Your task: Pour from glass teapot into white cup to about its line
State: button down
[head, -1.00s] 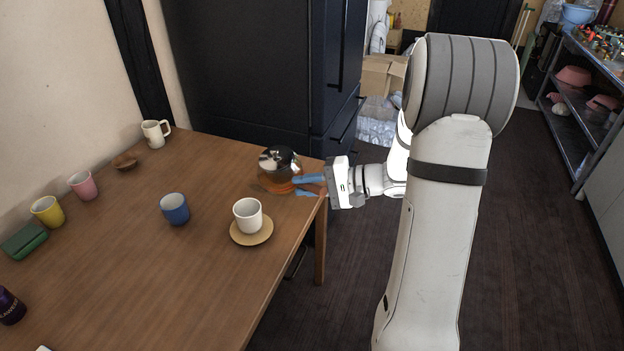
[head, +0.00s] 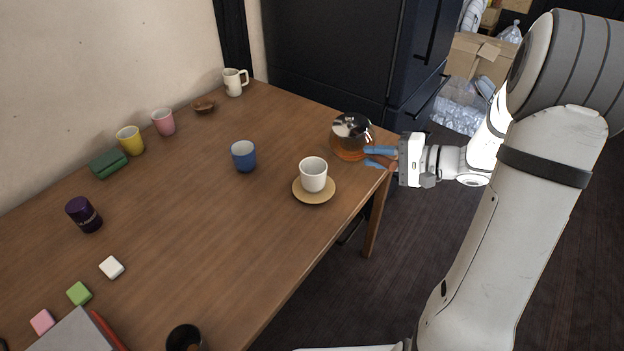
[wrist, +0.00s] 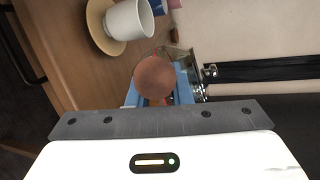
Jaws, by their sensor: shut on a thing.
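The glass teapot (head: 350,132) has a shiny lid and holds amber liquid. It is at the right end of the table, and I cannot tell whether its base touches the wood. My gripper (head: 380,158), with blue fingers, is shut on the teapot from the right. In the wrist view a round brown part (wrist: 155,77) shows between the blue fingers and hides much of the teapot. The white cup (head: 313,172) stands upright on a tan saucer (head: 314,197), left of and nearer than the teapot. The cup also shows in the wrist view (wrist: 128,20). Its line cannot be made out.
A blue cup (head: 244,157) stands left of the white cup. Pink (head: 163,122) and yellow (head: 130,141) cups, a white mug (head: 234,82) and a small brown bowl (head: 203,105) line the wall side. A dark refrigerator (head: 340,60) stands behind the table. The wood between the cups is clear.

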jog(key=shift+s+f+b, duration=0.1)
jog(key=shift+f+b, duration=0.35)
jog(key=shift+f, duration=0.05)
jog(key=shift+a, duration=0.1)
jog(key=shift+a+r+n+h+b, duration=0.1)
jog(key=shift+r+n+h+b, duration=0.85)
jog(key=shift+b, duration=0.55)
dwell(0.5)
jog(key=shift+s+f+b, duration=0.1)
jog(key=shift+b, duration=0.3)
jog(key=shift+a+r+n+t+h+b, duration=0.25)
jog(key=shift+r+n+h+b, duration=0.25)
jog(key=shift+b, duration=0.65)
dwell(2.4)
